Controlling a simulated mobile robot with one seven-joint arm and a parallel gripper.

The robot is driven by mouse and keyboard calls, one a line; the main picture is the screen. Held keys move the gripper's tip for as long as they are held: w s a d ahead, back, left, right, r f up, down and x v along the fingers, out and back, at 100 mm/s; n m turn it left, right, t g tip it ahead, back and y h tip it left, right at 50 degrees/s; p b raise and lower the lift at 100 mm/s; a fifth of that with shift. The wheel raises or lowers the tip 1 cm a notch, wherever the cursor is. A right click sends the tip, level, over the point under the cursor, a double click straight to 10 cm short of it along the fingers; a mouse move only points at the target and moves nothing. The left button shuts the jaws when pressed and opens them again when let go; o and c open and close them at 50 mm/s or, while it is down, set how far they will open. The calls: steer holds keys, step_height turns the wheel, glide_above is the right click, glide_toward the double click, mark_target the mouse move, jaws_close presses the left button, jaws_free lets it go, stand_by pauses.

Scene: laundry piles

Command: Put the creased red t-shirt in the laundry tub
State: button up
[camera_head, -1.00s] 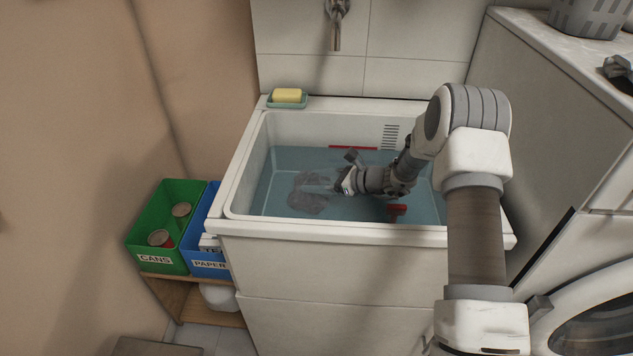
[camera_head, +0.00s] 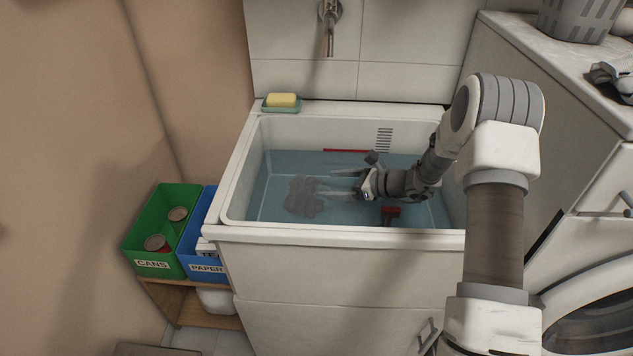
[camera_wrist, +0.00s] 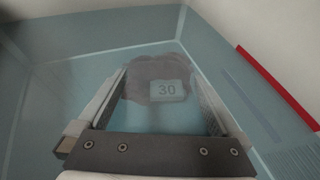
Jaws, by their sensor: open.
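The laundry tub (camera_head: 340,236) is a white basin holding bluish water. A crumpled, dull reddish-grey cloth (camera_head: 303,197), apparently the t-shirt, lies in the water at the tub's left side. In the wrist view the cloth (camera_wrist: 146,72) is dark and blurred by the water, with a pale tag reading 30 on it. My gripper (camera_head: 328,186) is inside the tub, just right of the cloth, fingers pointing left toward it. In the wrist view my gripper (camera_wrist: 157,75) has its fingers apart, with the cloth beyond and between the tips; nothing is visibly gripped.
A yellow soap (camera_head: 282,100) sits in a dish on the back left corner. A tap (camera_head: 330,30) hangs above. Green (camera_head: 160,228) and blue (camera_head: 204,258) bins stand left; a washing machine (camera_head: 590,310) stands right.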

steer(key=v, duration=0.5)
steer(key=s+a+r+n+g+h, duration=0.2)
steer(key=s+r+n+g+h, duration=0.25)
steer(key=s+r+n, duration=0.95)
steer(key=s+d+r+n+t+h, duration=0.2)
steer(key=s+d+r+n+h, duration=0.2)
steer(key=s, duration=0.5)
steer(key=s+d+r+n+t+h, duration=0.2)
steer(key=s+d+r+n+h, duration=0.2)
steer(key=s, duration=0.6)
steer(key=shift+d+r+n+p, duration=0.35)
steer(key=shift+d+r+n, duration=0.2)
steer(key=shift+r, duration=0.15)
steer(key=shift+s+r, duration=0.1)
